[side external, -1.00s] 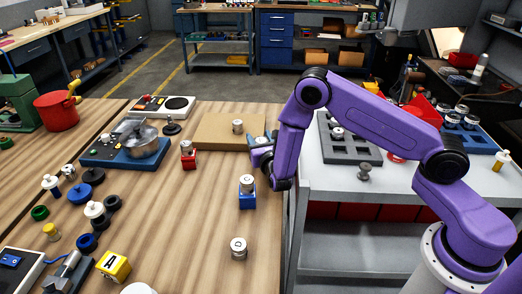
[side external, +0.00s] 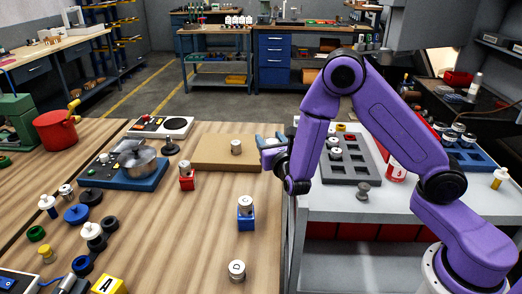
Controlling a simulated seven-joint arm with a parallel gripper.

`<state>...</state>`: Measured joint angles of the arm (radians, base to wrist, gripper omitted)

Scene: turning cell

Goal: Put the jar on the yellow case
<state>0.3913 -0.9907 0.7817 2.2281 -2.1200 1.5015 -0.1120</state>
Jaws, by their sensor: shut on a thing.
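The yellow case (side external: 108,285) is at the bottom left of the table, marked with a black letter and partly cut off by the picture's lower edge. My gripper (side external: 268,143) is at the table's right side, by the right end of the brown board, far from the yellow case.
Several knobs and rings (side external: 77,213) lie along the left. A grey rack (side external: 350,171) is on the right bench. The middle of the wooden table is mostly clear.

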